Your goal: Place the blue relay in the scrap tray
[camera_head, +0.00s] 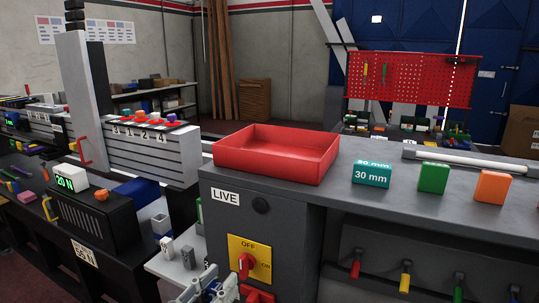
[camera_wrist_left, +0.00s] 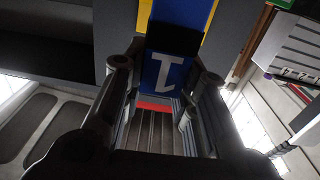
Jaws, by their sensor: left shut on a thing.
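The scrap tray appears to be the red open tray (camera_head: 290,172) on top of the grey cabinet in the head view. Its visible inside is empty. My left gripper (camera_head: 208,288) is at the bottom edge of the head view, below and in front of the tray, close to the cabinet front. It is shut on the blue relay, a blue block with a white mark like a "1" (camera_wrist_left: 165,72), which shows between the fingers in the left wrist view. In the head view only a small bit of blue shows between the fingers. My right gripper is not in view.
The grey cabinet top (camera_head: 380,205) also holds a teal 30 mm block (camera_head: 371,176), a green block (camera_head: 433,178) and an orange block (camera_head: 492,187) right of the tray. The cabinet front has a yellow switch plate (camera_head: 250,258) with a red knob. Small grey blocks (camera_head: 188,257) stand left of it.

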